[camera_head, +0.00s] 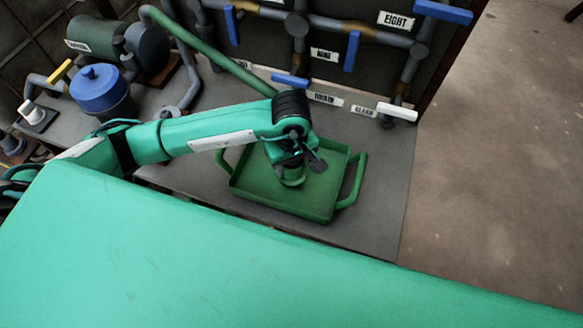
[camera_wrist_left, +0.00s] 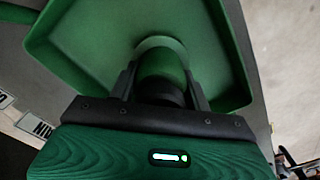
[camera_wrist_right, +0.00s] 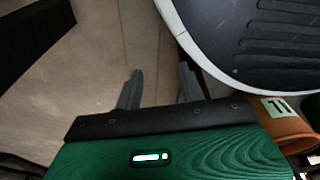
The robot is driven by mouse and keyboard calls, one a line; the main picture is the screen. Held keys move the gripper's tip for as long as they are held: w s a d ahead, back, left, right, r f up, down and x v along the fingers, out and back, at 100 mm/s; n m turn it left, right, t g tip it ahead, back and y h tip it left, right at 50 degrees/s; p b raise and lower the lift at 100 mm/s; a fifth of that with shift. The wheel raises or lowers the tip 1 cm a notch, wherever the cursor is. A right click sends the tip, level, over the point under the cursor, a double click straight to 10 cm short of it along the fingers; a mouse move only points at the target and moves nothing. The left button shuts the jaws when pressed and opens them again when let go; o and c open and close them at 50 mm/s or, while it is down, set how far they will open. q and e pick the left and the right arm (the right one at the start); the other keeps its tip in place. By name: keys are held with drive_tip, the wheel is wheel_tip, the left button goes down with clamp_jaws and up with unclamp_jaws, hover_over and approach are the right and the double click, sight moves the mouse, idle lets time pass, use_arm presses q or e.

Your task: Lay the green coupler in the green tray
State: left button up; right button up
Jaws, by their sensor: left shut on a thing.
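The green tray (camera_head: 325,205) lies on the grey bench top, with a handle at each side. My left gripper (camera_head: 294,172) is over the tray and shut on the green coupler (camera_head: 292,182). In the left wrist view the coupler (camera_wrist_left: 162,65) sits between the two fingers, with a paler flared end toward the tray floor (camera_wrist_left: 100,35). Whether the coupler touches the tray floor I cannot tell. My right gripper (camera_wrist_right: 158,90) shows only in its own wrist view, with its fingers apart and nothing between them.
Behind the tray are pipes with blue valve handles (camera_head: 352,50), a white handle (camera_head: 397,111) and labels. A blue-lidded vessel (camera_head: 98,88) stands at the left. The bench ends right of the tray, with open floor (camera_head: 500,150) beyond. A grey rounded body (camera_wrist_right: 260,45) is near my right gripper.

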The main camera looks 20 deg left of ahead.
use_arm(q)
wheel_tip(320, 180, down, 3)
drive_tip(key=shift+r, duration=0.1)
drive_tip(key=shift+f, duration=0.25)
use_arm(e)
drive_tip(key=shift+s+d+f, duration=0.1)
drive_tip(key=shift+s+f, duration=0.15)
drive_tip(key=shift+s, duration=0.2)
drive_tip(key=shift+s+f, duration=0.2)
drive_tip(key=shift+s, duration=0.25)
use_arm(q)
drive_tip(key=shift+f, duration=0.1)
drive_tip(key=o, duration=0.9)
drive_tip(key=shift+o, duration=0.7)
use_arm(e)
drive_tip(key=shift+w+a+r, duration=0.4)
drive_tip(key=shift+w, duration=0.1)
